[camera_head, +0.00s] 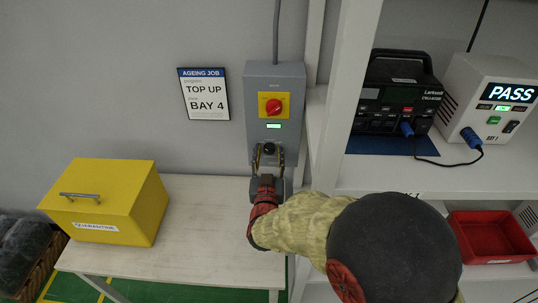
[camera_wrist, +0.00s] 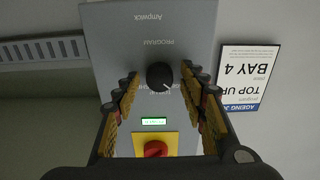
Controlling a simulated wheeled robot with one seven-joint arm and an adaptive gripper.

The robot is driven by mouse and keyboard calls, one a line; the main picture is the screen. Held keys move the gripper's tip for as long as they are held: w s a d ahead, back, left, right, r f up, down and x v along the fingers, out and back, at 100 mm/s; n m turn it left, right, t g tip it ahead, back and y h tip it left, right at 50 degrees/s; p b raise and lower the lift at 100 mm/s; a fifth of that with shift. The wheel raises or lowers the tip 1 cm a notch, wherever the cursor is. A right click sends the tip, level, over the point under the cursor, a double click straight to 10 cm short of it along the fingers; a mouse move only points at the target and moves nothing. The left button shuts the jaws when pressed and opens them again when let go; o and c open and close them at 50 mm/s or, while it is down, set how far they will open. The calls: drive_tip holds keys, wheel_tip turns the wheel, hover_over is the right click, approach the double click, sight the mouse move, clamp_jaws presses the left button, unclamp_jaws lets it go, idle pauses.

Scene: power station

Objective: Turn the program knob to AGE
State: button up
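A grey control box (camera_head: 262,88) is fixed to the wall, with a black program knob (camera_head: 269,148) low on its front. In the wrist view the round knob (camera_wrist: 160,76) sits by the upside-down word PROGRAM, with a pale pointer mark toward its lower right. The small labels around it are partly hidden and too small to read, so I cannot tell which one the pointer is at. My gripper (camera_head: 268,155) is open in front of the box. In the wrist view my gripper (camera_wrist: 159,84) has a finger either side of the knob, with visible gaps.
The box also carries a red switch on yellow (camera_head: 273,107) and a lit green display (camera_head: 273,126). A yellow case (camera_head: 110,200) stands on the white bench (camera_head: 190,220). A shelf post (camera_head: 335,100) rises close right of the box. A sign (camera_head: 205,93) hangs left.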

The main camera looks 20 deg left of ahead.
drive_tip(key=shift+o, duration=0.2)
drive_tip(key=v, duration=1.2)
drive_tip(key=shift+f, duration=0.15)
